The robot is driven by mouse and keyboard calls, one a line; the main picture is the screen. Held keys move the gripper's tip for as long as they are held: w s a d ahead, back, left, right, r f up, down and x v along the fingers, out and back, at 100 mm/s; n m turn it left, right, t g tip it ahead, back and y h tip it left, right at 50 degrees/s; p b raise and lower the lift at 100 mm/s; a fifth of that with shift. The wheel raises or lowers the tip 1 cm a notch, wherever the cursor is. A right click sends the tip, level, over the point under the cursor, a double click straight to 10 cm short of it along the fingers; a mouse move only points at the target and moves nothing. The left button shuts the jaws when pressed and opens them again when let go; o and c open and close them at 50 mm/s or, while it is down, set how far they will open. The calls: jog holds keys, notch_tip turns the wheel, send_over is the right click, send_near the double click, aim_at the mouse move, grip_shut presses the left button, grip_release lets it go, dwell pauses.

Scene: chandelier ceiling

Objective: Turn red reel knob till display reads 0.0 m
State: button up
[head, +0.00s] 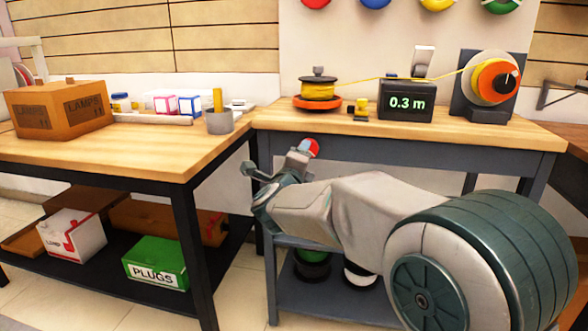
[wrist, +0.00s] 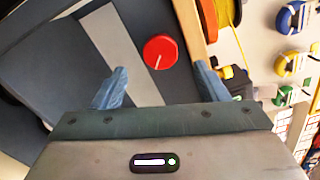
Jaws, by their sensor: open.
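The red knob (wrist: 160,51), round with a pale pointer line, lies between and just beyond my fingertips in the wrist view. In the head view part of the red knob (head: 311,147) shows at the bench's front, beside my gripper (head: 275,163). My gripper (wrist: 160,70) is open, one blue finger on each side of the knob, with visible gaps and no clear contact. The display (head: 407,102) reads 0.3 m in green. Yellow line runs from the yellow spool (head: 319,91) on the left over the display to the orange reel (head: 494,80) on the right.
The wooden bench top (head: 350,118) has a dark front rail. A lamps carton (head: 60,108) and a grey cup (head: 219,122) stand on the left bench. A green plugs box (head: 156,262) is on the shelf below. Coloured coils (wrist: 290,17) hang on the wall.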

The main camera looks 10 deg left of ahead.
jog(key=s+p, duration=0.1)
jog(key=s, duration=0.5)
jog(key=shift+s, duration=0.4)
